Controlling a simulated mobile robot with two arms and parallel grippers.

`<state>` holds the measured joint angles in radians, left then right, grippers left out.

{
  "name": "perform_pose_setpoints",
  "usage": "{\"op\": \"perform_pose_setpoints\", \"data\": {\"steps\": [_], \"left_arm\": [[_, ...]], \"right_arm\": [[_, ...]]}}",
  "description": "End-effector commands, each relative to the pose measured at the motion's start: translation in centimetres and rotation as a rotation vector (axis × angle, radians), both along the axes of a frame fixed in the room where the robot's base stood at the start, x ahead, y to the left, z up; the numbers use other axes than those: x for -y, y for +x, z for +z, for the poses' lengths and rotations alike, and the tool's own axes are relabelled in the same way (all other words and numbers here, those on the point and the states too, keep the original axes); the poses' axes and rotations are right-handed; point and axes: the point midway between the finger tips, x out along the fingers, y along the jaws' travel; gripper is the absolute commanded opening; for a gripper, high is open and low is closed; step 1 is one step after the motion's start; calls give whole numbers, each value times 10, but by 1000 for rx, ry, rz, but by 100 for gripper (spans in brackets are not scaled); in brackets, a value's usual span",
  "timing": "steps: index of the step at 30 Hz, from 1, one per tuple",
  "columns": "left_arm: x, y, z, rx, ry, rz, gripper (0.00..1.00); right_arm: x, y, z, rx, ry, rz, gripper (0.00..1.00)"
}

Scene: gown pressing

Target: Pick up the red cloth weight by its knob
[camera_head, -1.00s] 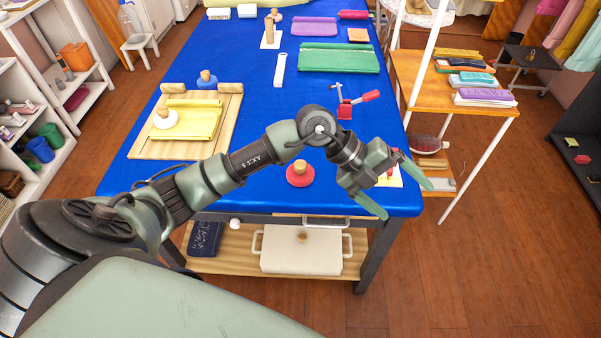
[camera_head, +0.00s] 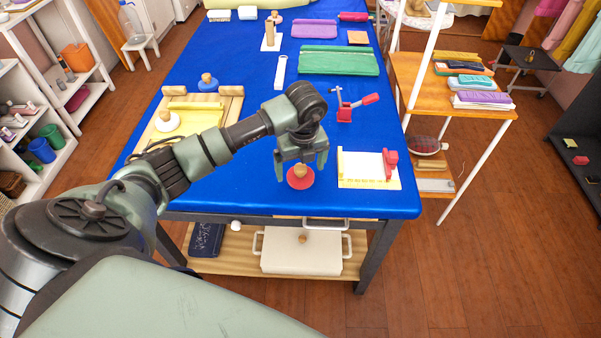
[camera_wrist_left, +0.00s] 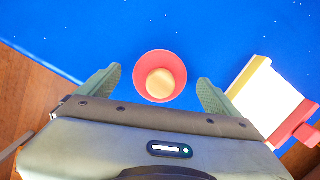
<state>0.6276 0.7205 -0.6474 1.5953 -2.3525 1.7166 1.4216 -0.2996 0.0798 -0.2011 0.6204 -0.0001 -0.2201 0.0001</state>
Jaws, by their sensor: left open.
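The red cloth weight (camera_head: 300,182) is a round red disc with a tan wooden knob (camera_head: 300,170) on top. It stands upright on the blue table (camera_head: 240,190) near the front edge. My left gripper (camera_head: 301,175) is open and points down over it, with a finger to each side in the head view. In the left wrist view the weight (camera_wrist_left: 160,62) and its knob (camera_wrist_left: 160,84) show ahead between the two spread fingers, touching neither. The exact height of the fingertips above the weight is hard to tell. My right gripper is not in view.
A cream board with a red clamp (camera_head: 368,168) lies just right of the weight. A red-handled tool (camera_head: 356,105) lies behind it.

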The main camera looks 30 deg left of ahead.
Motion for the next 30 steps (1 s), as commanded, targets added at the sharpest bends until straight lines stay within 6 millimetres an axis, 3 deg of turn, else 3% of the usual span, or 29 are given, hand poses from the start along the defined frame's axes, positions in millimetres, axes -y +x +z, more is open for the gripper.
{"op": "perform_pose_setpoints", "data": {"steps": [3,10,11,20,21,30], "left_arm": [[0,0,-10,-1,-1,-2,94],[0,1,-12,0,-1,-3,94],[0,1,-12,0,-1,-3,88],[-1,1,-12,0,-1,-2,5],[-1,1,-11,4,-1,-2,0],[-1,2,-8,4,-1,-1,0]], "right_arm": [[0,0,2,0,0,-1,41],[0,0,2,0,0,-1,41],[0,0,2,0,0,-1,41],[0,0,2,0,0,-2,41],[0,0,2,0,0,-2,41],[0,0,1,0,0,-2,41]]}}
